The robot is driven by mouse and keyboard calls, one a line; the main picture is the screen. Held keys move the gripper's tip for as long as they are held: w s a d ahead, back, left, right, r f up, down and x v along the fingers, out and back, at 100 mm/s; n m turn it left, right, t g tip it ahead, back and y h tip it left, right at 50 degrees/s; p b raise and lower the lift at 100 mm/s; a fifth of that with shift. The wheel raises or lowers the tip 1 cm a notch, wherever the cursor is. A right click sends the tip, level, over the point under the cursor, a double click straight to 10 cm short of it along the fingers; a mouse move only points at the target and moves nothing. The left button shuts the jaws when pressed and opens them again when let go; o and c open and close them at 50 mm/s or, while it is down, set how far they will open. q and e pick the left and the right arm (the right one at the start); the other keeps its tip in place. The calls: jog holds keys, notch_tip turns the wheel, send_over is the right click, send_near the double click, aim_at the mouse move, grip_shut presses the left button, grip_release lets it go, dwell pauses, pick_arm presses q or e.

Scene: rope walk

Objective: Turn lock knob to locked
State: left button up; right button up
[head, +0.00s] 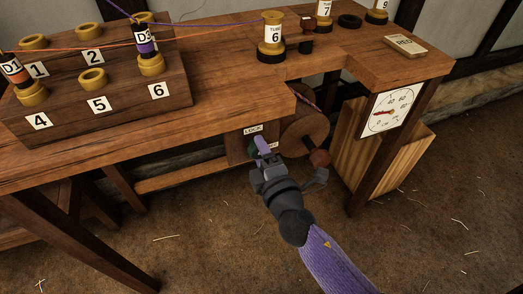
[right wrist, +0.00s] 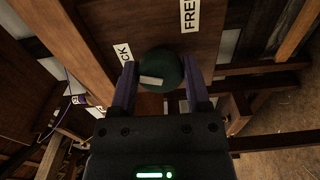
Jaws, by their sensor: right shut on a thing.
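The lock knob (right wrist: 175,68) is dark green and round, with a pale mark near its lower left in the right wrist view. It sits on a wooden panel (right wrist: 158,25) under the bench, between the LOCK label (right wrist: 126,55) and the FREE label (right wrist: 189,15). My right gripper (right wrist: 160,88) is shut on the knob, one finger on each side. In the head view my right gripper (head: 263,148) reaches up to the panel and hides most of the knob; the LOCK label (head: 253,129) shows just above it. My left gripper is out of view.
A wooden drum (head: 303,133) and a red-brown ball handle (head: 320,158) are close to the right of my gripper. A dial gauge (head: 391,109) is on the bench's right end. Bobbins and a numbered rack (head: 110,108) stand on the bench. The floor (head: 210,225) in front is open.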

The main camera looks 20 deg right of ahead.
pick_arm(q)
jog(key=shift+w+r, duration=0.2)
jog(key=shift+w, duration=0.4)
pick_arm(e)
jog(key=n, duration=0.4)
jog(key=shift+n, duration=0.3)
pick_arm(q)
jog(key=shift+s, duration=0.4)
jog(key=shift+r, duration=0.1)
pick_arm(e)
jog(key=o, duration=1.3)
jog(key=shift+c, duration=0.2)
